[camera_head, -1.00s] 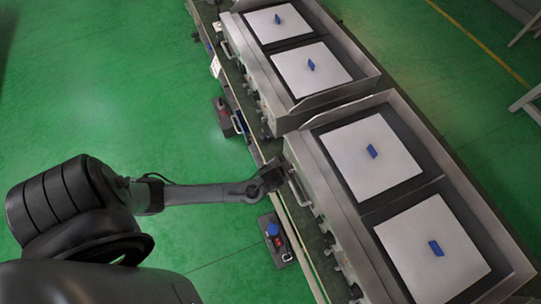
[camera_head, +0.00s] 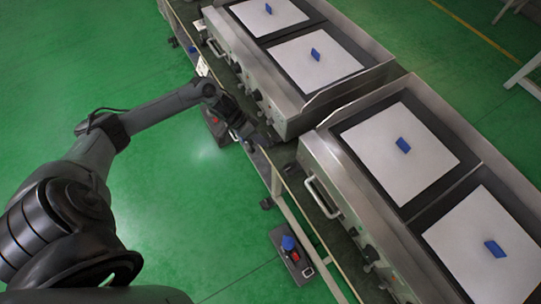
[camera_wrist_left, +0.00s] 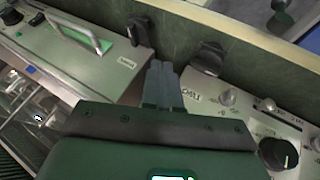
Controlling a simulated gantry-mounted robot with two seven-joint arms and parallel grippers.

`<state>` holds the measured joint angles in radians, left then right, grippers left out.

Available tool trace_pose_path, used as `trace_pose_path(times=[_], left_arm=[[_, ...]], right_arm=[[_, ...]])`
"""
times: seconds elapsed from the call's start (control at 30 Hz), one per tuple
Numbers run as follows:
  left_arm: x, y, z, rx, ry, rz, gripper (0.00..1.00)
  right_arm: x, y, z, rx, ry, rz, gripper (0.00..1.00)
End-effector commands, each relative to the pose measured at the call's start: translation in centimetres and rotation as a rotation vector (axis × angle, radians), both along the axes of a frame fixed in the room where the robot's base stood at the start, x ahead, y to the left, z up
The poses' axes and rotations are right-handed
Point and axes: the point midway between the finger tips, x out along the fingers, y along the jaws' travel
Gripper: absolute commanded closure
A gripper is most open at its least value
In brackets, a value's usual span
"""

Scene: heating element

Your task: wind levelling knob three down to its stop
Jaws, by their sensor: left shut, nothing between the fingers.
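My left gripper (camera_head: 246,131) is at the front edge of the bench, near the gap between the two griddle units. In the left wrist view its fingers (camera_wrist_left: 162,88) are together and hold nothing. A black knob (camera_wrist_left: 140,32) and another black knob (camera_wrist_left: 208,58) are beyond the fingertips, apart from them, on or against a dark greenish surface. A larger round black knob (camera_wrist_left: 278,153) is on a pale panel at the lower right. I cannot tell which is levelling knob three. My right gripper is in neither view.
The near griddle (camera_head: 325,150) and far griddle (camera_head: 225,35) carry white plates with blue blocks. A handle (camera_head: 322,198) sticks out in front. A box with a blue knob (camera_head: 288,243) and another box (camera_head: 217,126) are beside the bench. Green floor (camera_head: 200,225) is open.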

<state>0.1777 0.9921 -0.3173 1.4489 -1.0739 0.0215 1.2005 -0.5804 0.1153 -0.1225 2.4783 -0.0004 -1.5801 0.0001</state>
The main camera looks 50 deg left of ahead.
Motion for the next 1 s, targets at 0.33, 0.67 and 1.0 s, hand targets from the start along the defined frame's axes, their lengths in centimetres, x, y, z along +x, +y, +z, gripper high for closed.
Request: trace_pose_path(times=[0.33,0.67,1.0], left_arm=[[0.9,-1.6,-3.0,-0.016,0.021,0.007,1.00],[2.8,-4.7,-7.9,-0.015,0.019,0.006,1.00],[2.3,-8.2,-7.8,-0.012,0.020,0.005,1.00]], right_arm=[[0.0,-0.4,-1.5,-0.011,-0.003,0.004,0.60],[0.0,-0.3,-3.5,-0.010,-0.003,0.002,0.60],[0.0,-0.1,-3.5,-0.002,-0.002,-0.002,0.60]])
